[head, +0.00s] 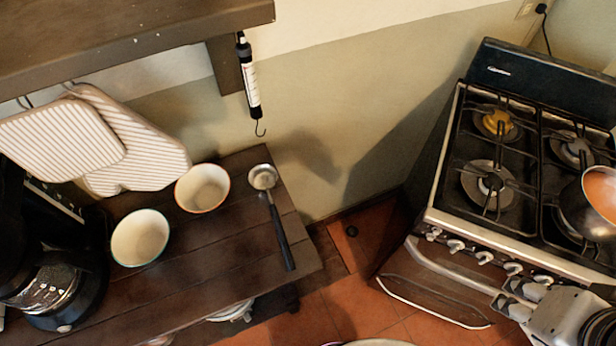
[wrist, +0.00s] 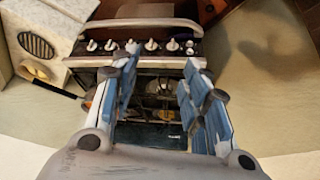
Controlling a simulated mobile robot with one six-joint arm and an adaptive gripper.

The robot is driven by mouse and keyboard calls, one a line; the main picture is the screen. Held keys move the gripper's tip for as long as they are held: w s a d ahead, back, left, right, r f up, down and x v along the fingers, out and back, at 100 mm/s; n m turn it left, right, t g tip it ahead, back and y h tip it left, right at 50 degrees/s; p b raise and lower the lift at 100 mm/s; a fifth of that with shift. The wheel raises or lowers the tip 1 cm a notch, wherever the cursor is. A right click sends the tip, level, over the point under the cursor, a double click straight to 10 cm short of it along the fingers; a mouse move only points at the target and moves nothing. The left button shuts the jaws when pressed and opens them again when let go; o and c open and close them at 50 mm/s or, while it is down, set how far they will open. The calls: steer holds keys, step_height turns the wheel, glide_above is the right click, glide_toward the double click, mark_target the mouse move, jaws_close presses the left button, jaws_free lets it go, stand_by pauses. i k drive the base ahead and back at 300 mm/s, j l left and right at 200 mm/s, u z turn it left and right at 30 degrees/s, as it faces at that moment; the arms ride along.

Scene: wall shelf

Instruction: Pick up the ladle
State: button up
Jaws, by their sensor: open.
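The ladle (head: 279,226) lies on the dark wooden shelf near its right end, its metal bowl toward the wall and its black handle pointing to the front edge. My gripper (head: 505,298) is at the lower right in the head view, in front of the stove and well to the right of the ladle. In the wrist view my gripper (wrist: 162,82) has its two blue-padded fingers apart with nothing held between them. The wrist view shows the stove beyond the fingers, and no ladle is seen there.
Two bowls, one red-rimmed (head: 202,188) and one green-rimmed (head: 140,238), stand left of the ladle. A coffee maker (head: 50,275) is at far left. An upper shelf (head: 130,35) with a hanging scale (head: 250,85) overhangs. The stove (head: 520,170) carries a copper-coloured pan (head: 600,192).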

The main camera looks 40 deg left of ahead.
mark_target(263, 178)
steer(key=u, duration=2.15)
steer(key=l+u, duration=0.3)
steer(key=k+l+u, duration=0.15)
steer(key=l+u, duration=0.2)
